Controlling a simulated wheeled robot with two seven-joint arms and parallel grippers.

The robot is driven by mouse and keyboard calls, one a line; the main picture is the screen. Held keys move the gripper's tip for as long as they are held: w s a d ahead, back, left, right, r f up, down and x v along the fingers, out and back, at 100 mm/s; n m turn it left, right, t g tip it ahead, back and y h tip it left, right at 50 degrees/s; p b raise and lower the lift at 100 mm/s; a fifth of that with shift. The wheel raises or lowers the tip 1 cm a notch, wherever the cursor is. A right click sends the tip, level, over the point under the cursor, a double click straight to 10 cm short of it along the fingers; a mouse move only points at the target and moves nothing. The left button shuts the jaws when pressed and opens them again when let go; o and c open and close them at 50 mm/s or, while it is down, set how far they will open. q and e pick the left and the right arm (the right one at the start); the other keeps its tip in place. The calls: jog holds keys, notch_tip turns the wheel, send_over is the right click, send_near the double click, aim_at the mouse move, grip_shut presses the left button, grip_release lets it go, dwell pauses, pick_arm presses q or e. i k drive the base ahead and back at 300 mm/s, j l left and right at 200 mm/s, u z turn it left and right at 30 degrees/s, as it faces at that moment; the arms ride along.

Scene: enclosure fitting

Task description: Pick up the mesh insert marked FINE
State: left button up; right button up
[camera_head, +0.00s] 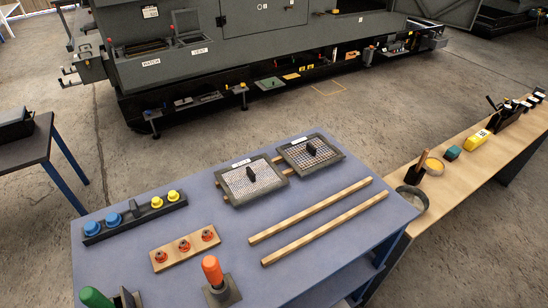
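Two framed mesh inserts with black centre handles lie side by side on the wooden strips at the back of the blue-grey table (135,240). The left mesh insert (267,181) has a pale mesh and a white tag on its far edge. The right mesh insert (322,157) looks similar, also with a white tag. The tag lettering is too small to read, so I cannot tell which is marked FINE. Neither of my grippers is in view.
Two bare wooden rails (310,211) lie in front of the inserts. A block with orange knobs (184,245), a dark rack with blue and yellow knobs (136,217), and green (95,298) and orange (212,270) handles stand left. A wooden bench (470,175) is at right.

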aim_at(243, 183)
jog(key=k+l+u, duration=0.1)
jog(key=l+u, duration=0.25)
jog(key=u, duration=0.15)
jog(key=k+l+u, duration=0.2)
jog(key=l+u, duration=0.15)
jog(key=u, duration=0.15)
jog(key=k+l+u, duration=0.2)
jog(key=u, duration=0.3)
